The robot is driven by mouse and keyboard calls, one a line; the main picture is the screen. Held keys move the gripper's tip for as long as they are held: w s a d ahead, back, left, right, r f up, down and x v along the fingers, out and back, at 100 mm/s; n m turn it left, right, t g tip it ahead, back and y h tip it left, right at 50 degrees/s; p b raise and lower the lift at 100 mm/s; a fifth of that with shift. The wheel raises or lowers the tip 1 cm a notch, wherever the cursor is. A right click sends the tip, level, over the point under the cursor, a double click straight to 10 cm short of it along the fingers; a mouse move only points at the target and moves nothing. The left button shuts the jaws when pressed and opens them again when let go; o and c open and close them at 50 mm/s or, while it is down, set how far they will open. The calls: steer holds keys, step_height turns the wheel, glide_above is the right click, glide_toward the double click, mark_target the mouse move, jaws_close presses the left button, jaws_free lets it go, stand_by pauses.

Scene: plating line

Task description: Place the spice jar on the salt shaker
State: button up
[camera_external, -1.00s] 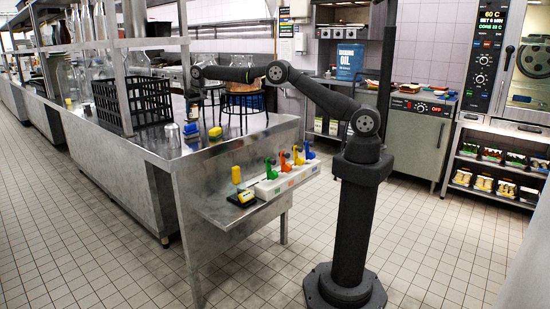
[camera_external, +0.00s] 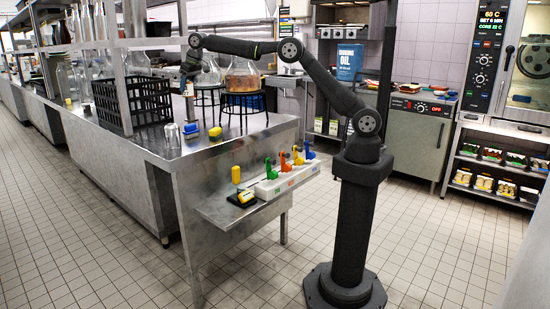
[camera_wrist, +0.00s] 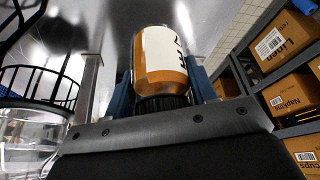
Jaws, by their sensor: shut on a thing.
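The spice jar (camera_wrist: 162,58), orange with a white label and a dark lid end, is between the blue fingers of my gripper (camera_wrist: 163,88) in the wrist view. The gripper is shut on it. In the external view my gripper (camera_external: 188,88) hangs over the steel counter, left of the glass vessels, and the jar is too small there to make out clearly. Small blue and yellow items (camera_external: 215,132) stand near the counter's front corner, beside a clear glass (camera_external: 172,135). I cannot tell which small item is the salt shaker.
A black crate (camera_external: 132,102) stands left of my gripper. Large glass vessels on black stands (camera_external: 242,97) are to its right. A lower shelf (camera_external: 225,211) carries several coloured levers. Shelves with cardboard boxes (camera_wrist: 288,48) show at the right in the wrist view.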

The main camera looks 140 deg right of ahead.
steer(key=w+a+r+n, duration=0.2)
steer(key=a+r, duration=0.1)
steer(key=a, duration=0.2)
steer(key=shift+t, duration=0.3)
steer(key=shift+w+a+f, duration=0.35)
steer(key=shift+w+f, duration=1.5)
steer(key=shift+w, duration=0.15)
steer(key=shift+w+a+f, duration=0.4)
steer(key=shift+w+f, duration=1.5)
steer(key=shift+w, duration=0.15)
steer(key=shift+w+a+f, duration=0.35)
steer(key=shift+w+f, duration=1.5)
steer(key=shift+w, duration=0.15)
steer(key=o, duration=0.7)
steer(key=shift+f, duration=0.2)
steer(key=o, duration=0.4)
steer(key=shift+o, duration=0.2)
steer(key=shift+r, duration=0.1)
